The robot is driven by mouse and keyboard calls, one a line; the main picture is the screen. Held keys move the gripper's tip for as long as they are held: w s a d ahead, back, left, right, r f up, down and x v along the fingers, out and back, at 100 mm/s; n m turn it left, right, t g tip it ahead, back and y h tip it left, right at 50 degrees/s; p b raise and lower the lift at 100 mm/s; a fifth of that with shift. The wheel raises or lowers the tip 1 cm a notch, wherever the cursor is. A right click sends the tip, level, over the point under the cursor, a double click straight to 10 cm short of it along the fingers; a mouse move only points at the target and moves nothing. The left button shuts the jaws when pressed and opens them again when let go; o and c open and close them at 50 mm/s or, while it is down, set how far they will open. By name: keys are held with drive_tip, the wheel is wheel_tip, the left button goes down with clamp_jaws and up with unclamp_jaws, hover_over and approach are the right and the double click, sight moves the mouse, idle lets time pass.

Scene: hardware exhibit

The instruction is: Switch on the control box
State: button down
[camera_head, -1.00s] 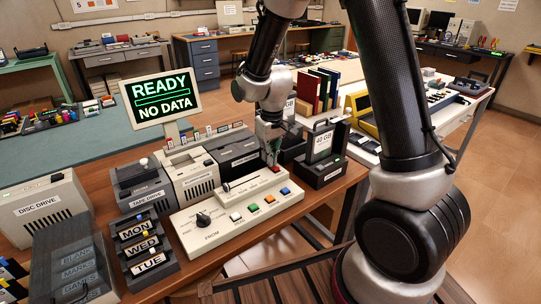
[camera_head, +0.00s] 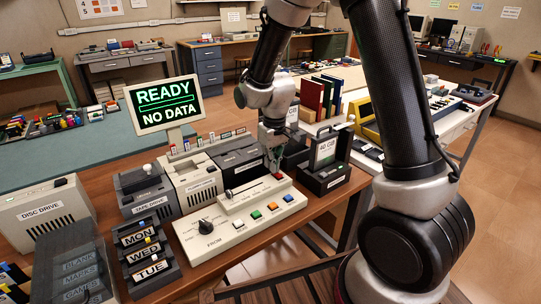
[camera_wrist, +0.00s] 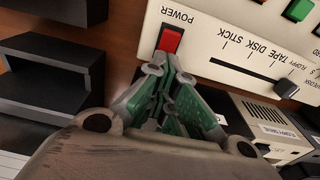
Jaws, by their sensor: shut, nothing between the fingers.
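The control box (camera_head: 225,232) is a cream panel on the wooden table, with a dial, a slider, several coloured buttons and a red power switch (camera_head: 279,176) at its far right corner. In the wrist view the red power switch (camera_wrist: 171,40) sits beside the word POWER. My gripper (camera_head: 273,168) is shut and empty, its tips at or just short of the switch. In the wrist view my gripper (camera_wrist: 158,70) points at the switch's near edge; I cannot tell whether it touches. The screen (camera_head: 163,105) reads READY, NO DATA.
A dark 40 GB drive dock (camera_head: 322,180) stands close to the right of the box. Tape and floppy drives (camera_head: 190,180) stand behind it. Label blocks MON, WED, TUE (camera_head: 148,255) lie to the left. Bare tabletop (camera_head: 262,245) lies in front of the box.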

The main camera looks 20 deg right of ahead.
wheel_tip(320, 180, up, 13)
drive_tip(key=w, duration=0.3)
drive_tip(key=s+d+r+m+t, duration=0.1)
drive_tip(key=s+d+r, duration=0.2)
drive_tip(key=s, duration=0.6)
drive_tip(key=s+d+r+m+t, duration=0.1)
drive_tip(key=s+d+r, duration=0.2)
drive_tip(key=s+d, duration=0.3)
drive_tip(key=s+d+r+m+t, duration=0.1)
drive_tip(key=s+d+r, duration=0.2)
drive_tip(key=s, duration=0.9)
drive_tip(key=shift+s+d+r+m+t, duration=0.25)
drive_tip(key=shift+s+d+m+t, duration=0.05)
drive_tip(key=shift+d, duration=0.75)
